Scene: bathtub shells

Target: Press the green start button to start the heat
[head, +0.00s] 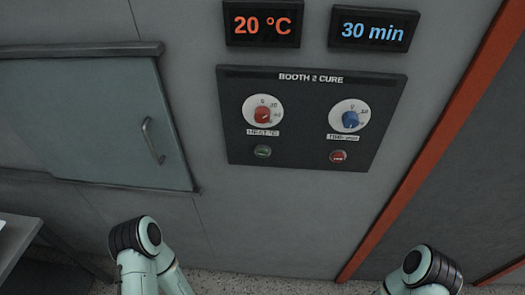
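The green start button (263,152) sits at the lower left of the dark control panel (300,172) labelled "BOOTH 2 CURE". Above it is a red heat dial (262,114), and to the right a blue time dial (350,119). A red button (338,157) is below the blue dial. One display (262,25) above the panel reads 20 °C and the other (373,30) reads 30 min. My two arms show at the bottom left and bottom right, well below the panel. Neither gripper can be seen.
A grey-green door (95,125) with a metal handle (152,140) is on the wall left of the panel. An orange-red post (430,145) slants along the right. A grey table corner (18,240) shows at the lower left. The space before the panel is clear.

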